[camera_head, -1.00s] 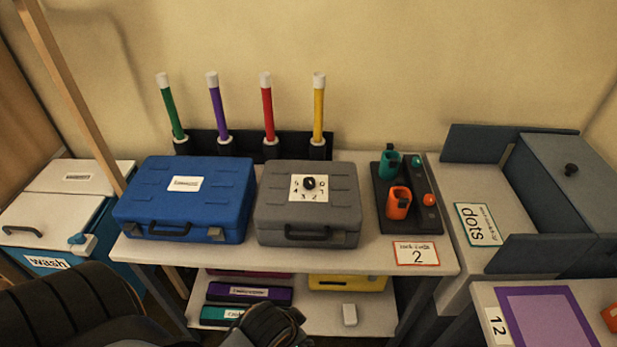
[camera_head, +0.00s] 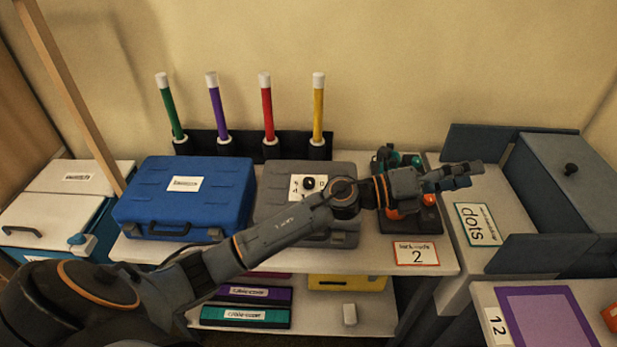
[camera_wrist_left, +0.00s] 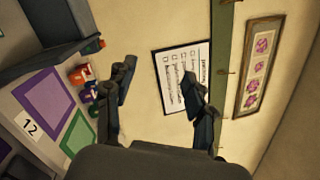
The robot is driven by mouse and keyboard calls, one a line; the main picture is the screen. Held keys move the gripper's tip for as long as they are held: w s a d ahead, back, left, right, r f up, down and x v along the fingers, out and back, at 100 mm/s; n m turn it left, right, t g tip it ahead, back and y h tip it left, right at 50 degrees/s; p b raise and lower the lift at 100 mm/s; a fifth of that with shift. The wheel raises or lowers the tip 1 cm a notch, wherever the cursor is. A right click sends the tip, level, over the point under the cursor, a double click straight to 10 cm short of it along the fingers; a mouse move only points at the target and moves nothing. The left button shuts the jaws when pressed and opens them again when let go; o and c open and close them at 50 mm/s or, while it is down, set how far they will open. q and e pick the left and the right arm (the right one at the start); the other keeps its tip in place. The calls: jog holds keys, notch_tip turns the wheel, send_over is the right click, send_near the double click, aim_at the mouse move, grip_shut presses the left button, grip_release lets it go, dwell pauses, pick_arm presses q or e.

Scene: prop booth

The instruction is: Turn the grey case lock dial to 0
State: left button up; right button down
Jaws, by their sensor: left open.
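The grey case (camera_head: 285,172) lies on the table in the head view, partly covered by my left arm. Its black lock dial (camera_head: 309,182) sits on a white number plate (camera_head: 297,192); only part of the plate shows, and I cannot read the dial's setting. My right gripper is not in view.
A blue case (camera_head: 185,200) lies left of the grey case. Behind stand several coloured tubes in a black rack (camera_head: 245,146). A card (camera_head: 416,253) reading 2 is on the table's front edge. A dark cabinet (camera_head: 570,185) is at right. The table front is narrow.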

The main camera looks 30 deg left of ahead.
pick_arm(q)
notch_tip(320, 180, down, 5)
jog(key=w+m+g+y, duration=0.1)
jog(key=m+g+y, duration=0.1)
jog(key=m+g, duration=0.45)
jog(key=m+g+y, duration=0.2)
jog(key=g+y, duration=0.3)
jog(key=y, duration=1)
send_near(308, 181)
jog(key=f+p, duration=0.2)
jog(key=f, duration=0.1)
jog(key=f+p, duration=0.1)
jog(key=f, duration=0.3)
jog(key=shift+w+f+p, duration=0.2)
jog(key=shift+f+p, duration=0.1)
jog(key=shift+p, duration=0.05)
jog(key=shift+a+f, duration=0.15)
jog(key=shift+f, duration=0.4)
grip_shut()
